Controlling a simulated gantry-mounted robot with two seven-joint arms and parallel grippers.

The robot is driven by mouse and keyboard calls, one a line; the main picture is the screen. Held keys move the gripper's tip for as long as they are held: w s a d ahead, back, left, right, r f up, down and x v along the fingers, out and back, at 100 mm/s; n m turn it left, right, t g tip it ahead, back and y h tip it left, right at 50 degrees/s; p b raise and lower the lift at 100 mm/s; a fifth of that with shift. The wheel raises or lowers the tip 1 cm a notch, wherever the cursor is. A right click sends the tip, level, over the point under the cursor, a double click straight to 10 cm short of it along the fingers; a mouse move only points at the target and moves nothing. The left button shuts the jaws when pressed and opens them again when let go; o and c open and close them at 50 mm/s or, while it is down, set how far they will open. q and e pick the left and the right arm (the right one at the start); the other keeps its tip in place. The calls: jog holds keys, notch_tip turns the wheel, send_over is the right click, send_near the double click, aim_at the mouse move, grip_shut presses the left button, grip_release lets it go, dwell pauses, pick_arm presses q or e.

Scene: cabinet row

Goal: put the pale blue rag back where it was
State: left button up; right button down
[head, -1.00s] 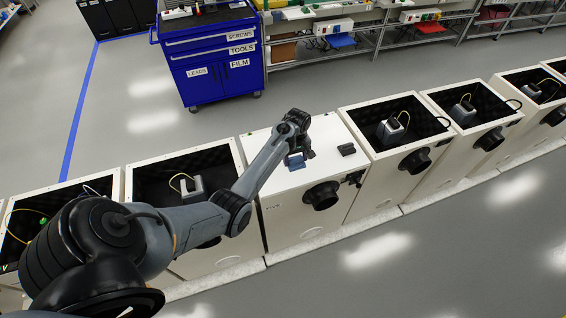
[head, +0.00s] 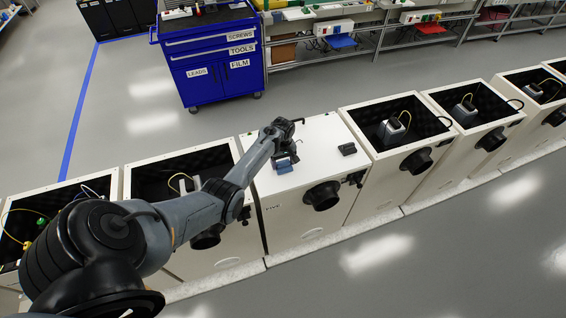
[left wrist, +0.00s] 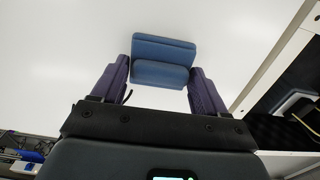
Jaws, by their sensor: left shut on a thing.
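The pale blue rag (head: 284,168) is a small folded block, at the left part of the white closed lid (head: 318,135) of one cabinet. In the left wrist view the rag (left wrist: 163,50) sits between the two purple-grey fingers. My left gripper (head: 284,160) points down over the lid and is shut on the rag. In the left wrist view the gripper (left wrist: 162,80) has one finger at each side of the rag. I cannot tell whether the rag touches the lid. My right gripper is not in view.
A dark block (head: 347,149) lies on the same lid, to the right. Open cabinets with dark linings stand on both sides, including one at the right (head: 390,125). A black round port (head: 322,195) sticks out of the front. The lid's middle is clear.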

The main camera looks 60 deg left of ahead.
aim_at(283, 162)
pick_arm(q)
jog(key=shift+f, duration=0.1)
jog(key=o, duration=0.9)
jog(key=shift+o, duration=0.2)
jog(key=shift+r, duration=0.4)
notch_tip(283, 162, up, 10)
jog(key=p, duration=0.2)
jog(key=s+d+m+t+y, duration=0.1)
jog(key=s+d+m, duration=0.25)
jog(key=d, duration=0.25)
jog(key=s+d+f+m+y, duration=0.1)
jog(key=s+d+m, duration=0.25)
jog(key=d, duration=0.35)
jog(key=s+d+m+t+y, duration=0.1)
jog(key=s+d+m, duration=0.25)
jog(key=d, duration=0.25)
jog(key=s+d+r+m+h, duration=0.1)
jog(key=s+d+r+m, duration=0.2)
jog(key=s+d, duration=0.2)
jog(key=s+d+r+m+t+h, duration=0.1)
jog(key=s+d, duration=0.5)
jog(key=d, duration=0.6)
jog(key=r+m+h, duration=0.1)
jog(key=r+m, duration=0.1)
jog(key=m, duration=0.1)
jog(key=shift+s+d+t, duration=0.15)
jog(key=shift+s+t, duration=0.05)
jog(key=shift+t, duration=0.1)
